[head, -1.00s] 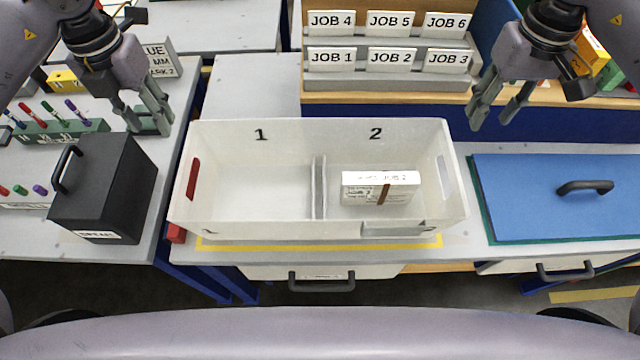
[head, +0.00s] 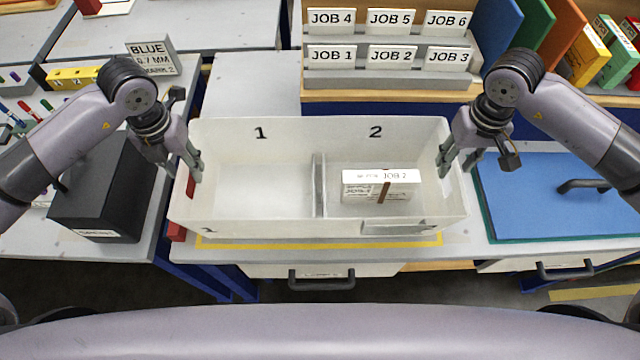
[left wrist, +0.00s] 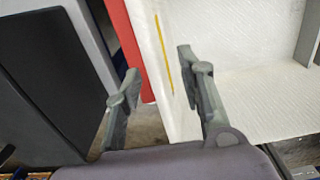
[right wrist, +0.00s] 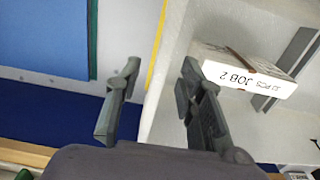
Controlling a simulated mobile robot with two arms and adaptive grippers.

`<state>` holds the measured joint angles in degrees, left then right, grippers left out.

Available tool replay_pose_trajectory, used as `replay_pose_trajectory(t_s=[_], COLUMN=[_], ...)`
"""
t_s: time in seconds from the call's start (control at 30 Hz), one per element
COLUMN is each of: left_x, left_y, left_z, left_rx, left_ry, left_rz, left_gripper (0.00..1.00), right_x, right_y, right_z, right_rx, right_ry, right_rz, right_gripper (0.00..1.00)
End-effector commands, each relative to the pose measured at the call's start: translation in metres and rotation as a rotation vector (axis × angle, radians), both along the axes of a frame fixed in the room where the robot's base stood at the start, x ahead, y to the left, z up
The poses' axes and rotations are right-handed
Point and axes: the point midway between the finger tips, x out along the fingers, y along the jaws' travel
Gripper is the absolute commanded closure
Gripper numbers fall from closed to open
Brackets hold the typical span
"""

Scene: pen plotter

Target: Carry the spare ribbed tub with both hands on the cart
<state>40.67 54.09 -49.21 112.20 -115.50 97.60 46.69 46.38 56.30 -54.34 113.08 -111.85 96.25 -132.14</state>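A white two-compartment tub (head: 265,205), marked 1 and 2, sits on the cart top (head: 470,232). A white JOB 2 box (head: 381,176) with a brown band lies in compartment 2; compartment 1 is empty. My left gripper (head: 190,168) is open at the tub's left end wall; in the left wrist view (left wrist: 160,82) one finger is outside the wall and one inside. My right gripper (head: 448,165) is open at the right end wall; in the right wrist view (right wrist: 160,78) its fingers are likewise on either side of the wall, with visible gaps.
A black box (head: 105,195) with a handle stands close left of the tub. A blue panel (head: 560,200) with a dark handle lies to the right. A rack of JOB cards (head: 390,70) stands behind. A yellow line (head: 320,242) runs along the tub's front.

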Motion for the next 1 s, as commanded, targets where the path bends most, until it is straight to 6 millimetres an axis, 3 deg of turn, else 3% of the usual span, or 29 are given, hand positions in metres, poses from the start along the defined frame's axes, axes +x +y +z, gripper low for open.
replay_pose_trajectory(t_s=[0.17, 0.47, 1.0], left_x=[-0.0002, -0.0001, 0.0000], left_y=[-0.0002, -0.0003, -0.0002], left_z=[-0.0106, -0.0117, -0.0113], left_rx=[0.000, 0.000, 0.000], left_ry=[0.000, -0.001, -0.001], left_rz=[-0.001, -0.001, 0.000], left_gripper=[0.64, 0.64, 1.00], right_x=[-0.0004, -0.0003, -0.0003], right_y=[0.0002, 0.0001, 0.0001], right_z=[-0.0108, -0.0119, -0.0116], right_rx=[0.000, 0.000, 0.000], right_ry=[0.001, 0.000, 0.001], right_rz=[0.000, 0.000, 0.000], right_gripper=[0.64, 0.64, 1.00])
